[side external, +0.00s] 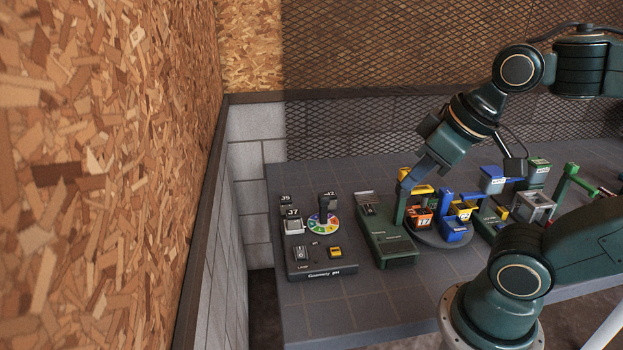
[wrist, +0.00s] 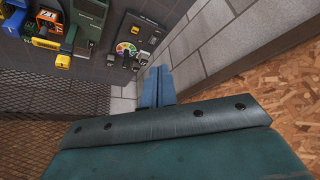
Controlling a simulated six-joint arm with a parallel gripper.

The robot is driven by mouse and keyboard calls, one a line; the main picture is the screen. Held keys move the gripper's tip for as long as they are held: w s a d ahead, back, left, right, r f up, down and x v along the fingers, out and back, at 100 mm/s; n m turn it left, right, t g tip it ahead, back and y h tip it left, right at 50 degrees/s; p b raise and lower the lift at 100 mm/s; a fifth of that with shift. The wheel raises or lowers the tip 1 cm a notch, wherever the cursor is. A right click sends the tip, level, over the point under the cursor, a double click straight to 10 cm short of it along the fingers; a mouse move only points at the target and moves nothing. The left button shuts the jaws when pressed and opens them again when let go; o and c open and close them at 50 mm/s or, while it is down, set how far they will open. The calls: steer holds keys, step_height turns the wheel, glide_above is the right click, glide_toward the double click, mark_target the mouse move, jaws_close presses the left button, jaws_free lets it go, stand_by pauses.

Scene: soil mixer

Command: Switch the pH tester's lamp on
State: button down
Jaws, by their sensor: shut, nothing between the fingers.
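The pH tester (side external: 322,272) is a dark panel at the left end of the table, with a "pH" label on its front edge. It carries a multicoloured dial (side external: 323,224), a small rocker switch (side external: 300,253) and a yellow part (side external: 334,253). Whether any lamp is lit cannot be told. The tester also shows small in the wrist view (wrist: 136,40), beyond my fingers. My gripper (side external: 405,186) is shut and empty, to the right of the tester and apart from it. Its closed fingers also show in the wrist view (wrist: 156,75).
A green device (side external: 388,243) stands right of the tester, near my fingertips in the side view. Orange and blue bins on a round turntable (side external: 440,238) are further right. A block wall (side external: 247,165) and a chipboard wall (side external: 100,150) bound the left side.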

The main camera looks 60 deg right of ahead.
steer(key=shift+w, duration=0.15)
steer(key=m+g+h, duration=0.2)
steer(key=m+g, duration=0.2)
steer(key=m, duration=0.5)
glide_above(300, 249)
steer(key=s+a, duration=0.3)
steer(key=s+a+f+x, duration=0.1)
steer(key=s+a+x, duration=0.15)
steer(key=x, duration=1.45)
steer(key=shift+w, duration=0.3)
steer(key=shift+d+f, duration=0.1)
steer(key=shift+f, duration=0.05)
steer(key=shift+a+x, duration=0.2)
steer(key=shift+x, duration=6.65)
steer(key=shift+w, duration=0.1)
steer(key=shift+f, duration=0.15)
